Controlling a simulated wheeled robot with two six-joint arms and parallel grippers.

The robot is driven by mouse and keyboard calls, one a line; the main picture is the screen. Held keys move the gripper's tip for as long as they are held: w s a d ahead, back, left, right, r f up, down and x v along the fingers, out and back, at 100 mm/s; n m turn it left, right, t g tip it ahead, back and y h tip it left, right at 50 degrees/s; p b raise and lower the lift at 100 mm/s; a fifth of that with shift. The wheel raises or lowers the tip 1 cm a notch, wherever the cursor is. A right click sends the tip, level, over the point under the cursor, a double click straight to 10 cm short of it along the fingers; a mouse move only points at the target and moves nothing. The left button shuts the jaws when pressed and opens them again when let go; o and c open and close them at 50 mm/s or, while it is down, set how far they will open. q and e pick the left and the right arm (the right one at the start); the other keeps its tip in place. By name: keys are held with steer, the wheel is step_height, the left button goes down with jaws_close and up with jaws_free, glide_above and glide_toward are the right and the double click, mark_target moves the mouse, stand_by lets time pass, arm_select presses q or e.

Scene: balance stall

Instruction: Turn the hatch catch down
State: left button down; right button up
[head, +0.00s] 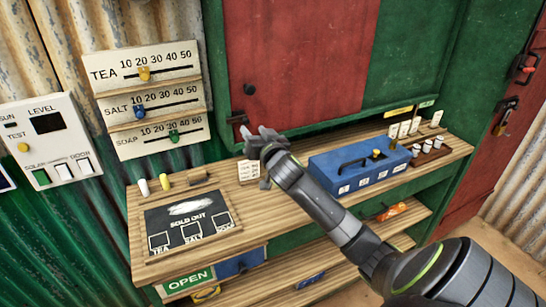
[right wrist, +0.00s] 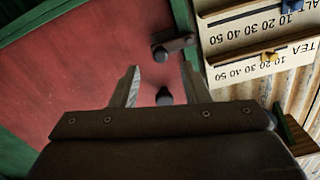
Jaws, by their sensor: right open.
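The hatch is a red panel (head: 290,50) in a green frame. The hatch catch (head: 237,119) is a small dark bar at its lower left corner, lying about level from the frame onto the panel. A dark round knob (head: 250,89) sits above it. My right gripper (head: 262,138) is open and empty, just right of and below the catch in the head view. In the right wrist view, which is upside down, the catch (right wrist: 180,43) lies beyond the open fingers (right wrist: 160,88), not touching them. The knob (right wrist: 164,96) shows between the fingers. My left gripper is not in view.
Slider price boards (head: 150,100) hang left of the hatch. A red door (head: 500,100) stands at right.

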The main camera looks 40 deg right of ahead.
steer(key=b+v, duration=0.2)
steer(key=v, duration=1.1)
steer(key=shift+d, duration=0.1)
